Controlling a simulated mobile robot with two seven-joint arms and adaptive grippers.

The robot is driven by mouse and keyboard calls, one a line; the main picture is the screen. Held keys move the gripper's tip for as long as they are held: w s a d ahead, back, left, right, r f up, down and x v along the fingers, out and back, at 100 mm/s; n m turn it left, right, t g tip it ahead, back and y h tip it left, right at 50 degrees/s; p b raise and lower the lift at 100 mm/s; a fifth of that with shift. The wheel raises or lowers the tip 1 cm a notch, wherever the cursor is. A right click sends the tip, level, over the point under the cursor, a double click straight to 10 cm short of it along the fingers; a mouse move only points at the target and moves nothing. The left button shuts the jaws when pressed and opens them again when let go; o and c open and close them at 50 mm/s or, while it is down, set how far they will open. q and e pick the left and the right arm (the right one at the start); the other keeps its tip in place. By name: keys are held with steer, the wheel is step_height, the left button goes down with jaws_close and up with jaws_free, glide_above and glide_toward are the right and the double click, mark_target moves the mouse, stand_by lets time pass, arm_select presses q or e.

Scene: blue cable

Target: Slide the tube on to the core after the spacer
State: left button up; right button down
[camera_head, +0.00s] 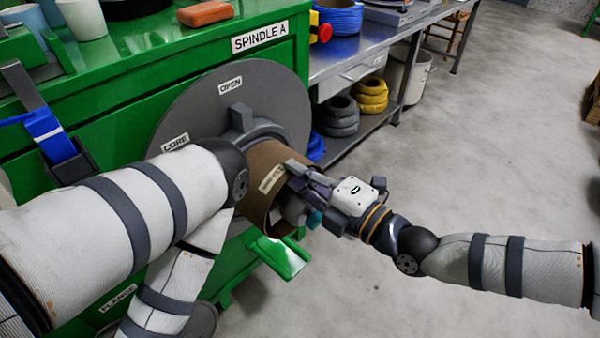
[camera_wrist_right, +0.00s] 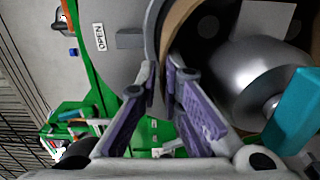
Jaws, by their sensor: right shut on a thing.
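The brown tube (camera_head: 266,160) lies roughly level in front of the grey disc (camera_head: 290,105) of spindle A. My right gripper (camera_head: 293,176) is shut on the tube's wall at its near rim. In the right wrist view the fingers (camera_wrist_right: 163,80) sit on either side of that rim (camera_wrist_right: 176,28). A silver rounded piece, likely the core's end (camera_wrist_right: 245,75), shows within the tube's opening. A dark grey collar with a tab (camera_head: 242,120) shows between tube and disc; I cannot tell whether it is the spacer. My left arm hides part of this area; its gripper is out of view.
The green machine (camera_head: 120,75) stands behind, with an orange block (camera_head: 205,13) on top. A green bracket (camera_head: 283,257) juts out below the tube. A teal piece (camera_wrist_right: 297,112) is near the silver end. A steel bench (camera_head: 350,60) stands behind; the floor at right is clear.

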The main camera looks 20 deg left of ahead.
arm_select(q)
steer(key=shift+s+f, duration=0.1)
steer(key=shift+f, duration=0.05)
arm_select(e)
steer(key=shift+w+a, duration=0.15)
steer(key=shift+a, duration=0.4)
steer(key=shift+r, duration=0.15)
stand_by(0.8)
arm_select(q)
steer(key=shift+s+f+b, duration=0.25)
steer(key=shift+f+b, duration=0.05)
steer(key=shift+b, duration=0.2)
arm_select(e)
steer(key=shift+f, duration=0.6)
steer(key=c, duration=1.8)
jaws_free()
steer(key=shift+a, duration=0.15)
steer(key=shift+c, duration=0.2)
steer(key=shift+o, duration=0.9)
steer(key=shift+a+f, duration=0.1)
steer(key=o, duration=0.3)
steer(key=shift+o, duration=0.2)
arm_select(q)
steer(key=shift+s+f, duration=0.1)
steer(key=shift+f, duration=0.05)
arm_select(e)
steer(key=shift+d+f, duration=0.25)
steer(key=shift+f, duration=0.2)
steer(key=shift+c, duration=1.6)
